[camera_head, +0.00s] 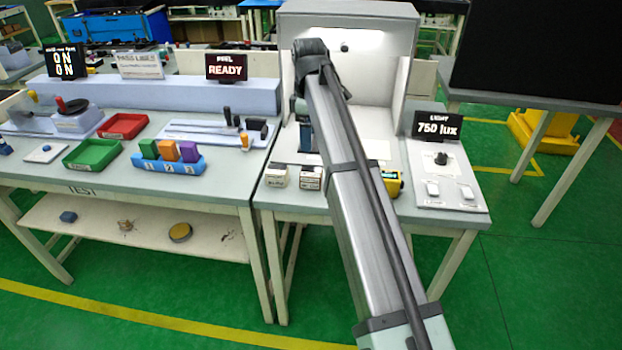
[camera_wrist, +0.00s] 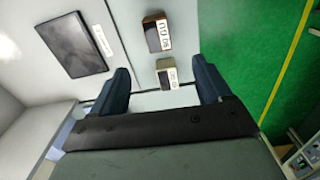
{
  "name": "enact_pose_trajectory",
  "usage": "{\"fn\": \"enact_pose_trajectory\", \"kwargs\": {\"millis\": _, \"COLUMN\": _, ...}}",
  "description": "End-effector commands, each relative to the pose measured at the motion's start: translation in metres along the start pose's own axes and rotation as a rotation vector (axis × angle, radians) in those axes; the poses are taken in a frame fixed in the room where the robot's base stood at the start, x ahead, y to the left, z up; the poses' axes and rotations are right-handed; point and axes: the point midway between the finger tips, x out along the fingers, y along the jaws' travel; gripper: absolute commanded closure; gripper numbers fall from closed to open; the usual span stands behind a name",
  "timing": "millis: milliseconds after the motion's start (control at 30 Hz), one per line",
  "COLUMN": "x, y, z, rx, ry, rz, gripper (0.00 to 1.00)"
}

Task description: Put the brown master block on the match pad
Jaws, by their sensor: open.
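The brown master block (camera_wrist: 157,33), with a white labelled face, rests on the bench in the upper middle of the wrist view. In the head view it appears to be the right one of two small blocks (camera_head: 310,177), left of my arm. A dark rectangular pad (camera_wrist: 73,44), probably the match pad, lies at upper left of the wrist view. My gripper (camera_wrist: 160,74) is open and empty. A beige labelled block (camera_wrist: 167,74) shows between its fingertips, with the brown block beyond. In the head view a blue finger (camera_head: 308,138) shows above the bench.
A yellow device (camera_head: 393,184) sits right of my arm, near a light control panel (camera_head: 450,190). The left bench holds red (camera_head: 123,126) and green (camera_head: 92,154) trays and a blue rack (camera_head: 168,163) of coloured blocks.

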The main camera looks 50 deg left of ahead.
Motion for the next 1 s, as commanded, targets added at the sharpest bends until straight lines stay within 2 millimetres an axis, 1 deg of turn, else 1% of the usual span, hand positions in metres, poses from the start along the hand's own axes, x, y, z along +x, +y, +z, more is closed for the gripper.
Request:
{"fn": "enact_pose_trajectory", "kwargs": {"millis": 133, "x": 0.003, "y": 0.0, "z": 0.0, "rx": -0.037, "ry": 0.0, "rz": 0.001, "gripper": 0.22}}
{"fn": "enact_pose_trajectory", "kwargs": {"millis": 267, "x": 0.013, "y": 0.0, "z": 0.0, "rx": -0.039, "ry": -0.001, "rz": 0.0, "gripper": 0.22}}
{"fn": "enact_pose_trajectory", "kwargs": {"millis": 367, "x": 0.027, "y": -0.001, "z": 0.001, "rx": -0.038, "ry": -0.001, "rz": 0.001, "gripper": 0.22}}
{"fn": "enact_pose_trajectory", "kwargs": {"millis": 600, "x": 0.068, "y": 0.0, "z": 0.001, "rx": -0.037, "ry": -0.001, "rz": 0.001, "gripper": 0.22}}
{"fn": "enact_pose_trajectory", "kwargs": {"millis": 700, "x": 0.08, "y": 0.0, "z": 0.001, "rx": -0.036, "ry": 0.0, "rz": 0.002, "gripper": 0.22}}
{"fn": "enact_pose_trajectory", "kwargs": {"millis": 1000, "x": 0.097, "y": 0.002, "z": 0.002, "rx": -0.036, "ry": 0.0, "rz": 0.002, "gripper": 0.22}}
